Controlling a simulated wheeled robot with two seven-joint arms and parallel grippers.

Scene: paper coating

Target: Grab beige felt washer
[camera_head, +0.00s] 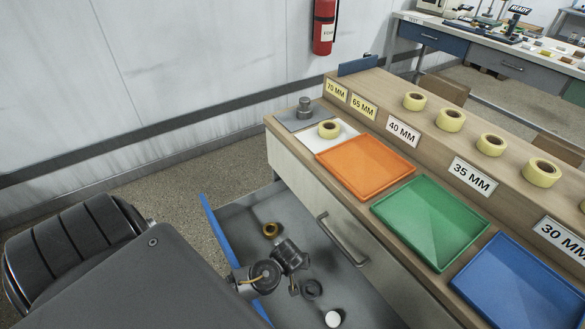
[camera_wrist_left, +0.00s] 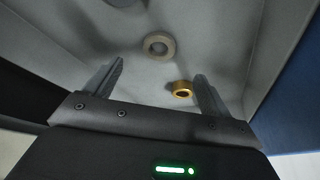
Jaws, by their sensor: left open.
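A pale grey-beige ring, which looks like the felt washer (camera_wrist_left: 158,45), lies flat on the drawer floor in the left wrist view. My left gripper (camera_wrist_left: 158,69) is open and empty, with its two fingers spread on either side below the washer in the picture. The washer is beyond the fingertips, roughly centred between them, and not touched. I cannot pick it out in the head view, where my left arm hides part of the drawer. My right gripper is not in view.
The open drawer (camera_head: 240,215) has raised walls around it. A gold ring (camera_head: 271,230) lies in it, near my right-hand finger in the wrist view (camera_wrist_left: 182,89). A dark ring (camera_head: 312,288) and a white round piece (camera_head: 334,318) lie nearer. Orange (camera_head: 365,166), green and blue trays stand on the bench.

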